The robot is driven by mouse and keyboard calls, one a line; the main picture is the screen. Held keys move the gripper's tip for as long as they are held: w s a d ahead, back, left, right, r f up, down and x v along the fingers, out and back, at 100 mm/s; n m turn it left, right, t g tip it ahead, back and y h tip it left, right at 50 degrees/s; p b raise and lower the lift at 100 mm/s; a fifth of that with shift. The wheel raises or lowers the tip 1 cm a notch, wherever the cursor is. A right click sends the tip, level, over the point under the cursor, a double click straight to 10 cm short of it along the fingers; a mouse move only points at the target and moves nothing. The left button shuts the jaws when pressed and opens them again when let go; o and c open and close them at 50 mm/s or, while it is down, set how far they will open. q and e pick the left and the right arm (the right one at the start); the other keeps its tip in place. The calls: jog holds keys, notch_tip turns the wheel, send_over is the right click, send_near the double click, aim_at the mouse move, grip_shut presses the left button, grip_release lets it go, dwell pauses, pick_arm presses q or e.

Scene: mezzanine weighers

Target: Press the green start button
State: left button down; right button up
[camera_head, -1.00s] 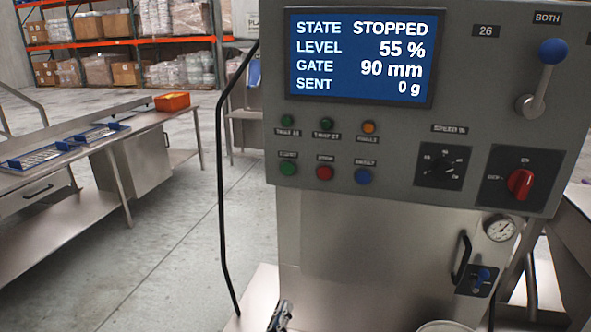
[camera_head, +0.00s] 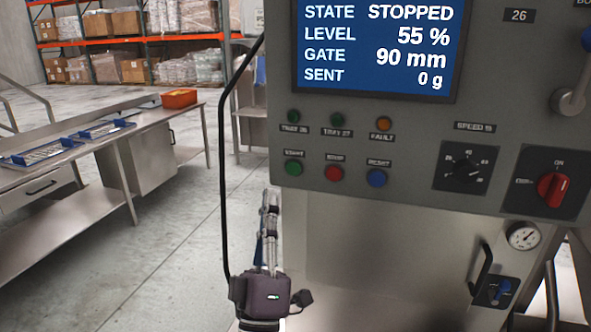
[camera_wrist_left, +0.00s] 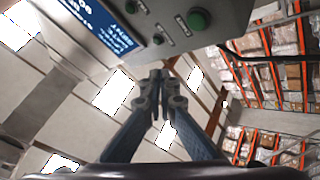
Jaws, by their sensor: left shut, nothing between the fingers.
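The green start button (camera_head: 293,168) is at the lower left of the grey control panel (camera_head: 400,125), under a label reading START. My right gripper is in neither view.
Beside the start button are a red stop button (camera_head: 334,173) and a blue reset button (camera_head: 376,178). The screen (camera_head: 378,45) reads STOPPED. A black hose (camera_head: 222,180) runs down the panel's left side. A steel table (camera_head: 95,165) stands further left.

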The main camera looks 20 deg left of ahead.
aim_at(293, 169)
pick_arm(q)
jog(key=shift+w, duration=0.1)
jog(key=shift+w+d+b, duration=0.15)
jog(key=shift+w+b, duration=0.95)
jog(key=shift+w, duration=3.25)
jog(key=shift+w, duration=0.4)
jog(key=shift+w, duration=0.4)
jog(key=shift+s, duration=0.85)
